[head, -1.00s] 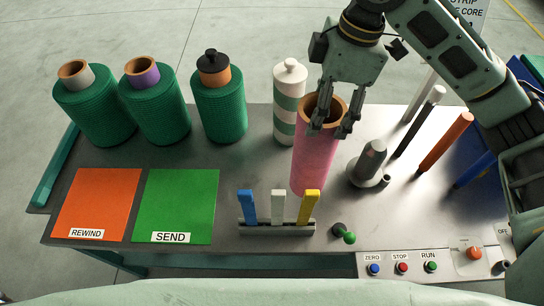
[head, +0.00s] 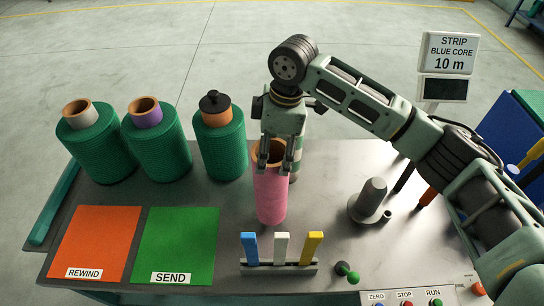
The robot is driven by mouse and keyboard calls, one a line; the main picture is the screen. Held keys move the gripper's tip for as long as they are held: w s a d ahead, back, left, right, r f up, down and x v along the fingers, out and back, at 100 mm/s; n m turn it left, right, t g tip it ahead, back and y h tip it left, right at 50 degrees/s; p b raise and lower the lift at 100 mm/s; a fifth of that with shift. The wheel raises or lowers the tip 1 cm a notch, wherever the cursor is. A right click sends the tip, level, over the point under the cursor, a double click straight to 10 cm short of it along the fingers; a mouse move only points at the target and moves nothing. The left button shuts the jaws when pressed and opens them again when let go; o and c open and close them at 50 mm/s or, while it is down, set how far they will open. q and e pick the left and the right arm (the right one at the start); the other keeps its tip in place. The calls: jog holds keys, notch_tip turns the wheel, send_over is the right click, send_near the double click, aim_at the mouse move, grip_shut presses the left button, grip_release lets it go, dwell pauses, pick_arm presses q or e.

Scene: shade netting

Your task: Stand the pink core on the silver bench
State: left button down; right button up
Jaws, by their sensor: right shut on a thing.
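The pink core (head: 270,198) is an upright tube with a brown open top. My right gripper (head: 275,167) is shut on its upper rim, one finger over the near side. The core's lower end is at or just above the silver bench (head: 225,190), behind the rack of coloured tabs; I cannot tell whether it touches. My left gripper is not in view.
Several green net rolls (head: 160,150) stand at the back left. An orange mat (head: 95,240) and a green mat (head: 178,243) lie in front. A tab rack (head: 278,268) and grey spindle (head: 370,200) are near the core.

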notch_tip(320, 180, down, 3)
jog(key=shift+f+p, duration=0.15)
jog(key=shift+p, duration=0.65)
jog(key=shift+f, duration=0.45)
jog(key=o, duration=2.1)
notch_tip(320, 180, up, 12)
jog(key=b, duration=0.4)
send_over(272, 161)
jog(key=s+d, duration=0.2)
jog(key=s, duration=0.2)
jog(key=shift+w+a, duration=0.1)
